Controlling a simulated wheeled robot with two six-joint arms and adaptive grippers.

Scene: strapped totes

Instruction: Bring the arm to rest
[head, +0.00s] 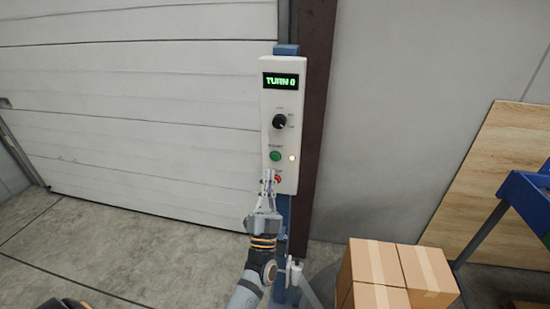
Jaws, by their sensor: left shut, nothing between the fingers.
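My left gripper (268,178) is shut and empty, its fingertips raised in front of the lower part of a white control box (279,90). The box is mounted on a blue post (283,225). Its display (284,81) reads "TURN 0" in green. Below are a black rotary knob (279,121), a green button (275,156) and a lit lamp (292,157). A red button (278,179) is partly hidden behind the fingers. I cannot tell whether the fingertips touch the box. My right gripper is not in view.
A closed roller door (140,120) fills the left. Cardboard boxes (375,262) stand at the lower right, near a blue-topped frame (525,205). A wooden board (500,180) leans on the right wall. Concrete floor (110,250) is clear at the left.

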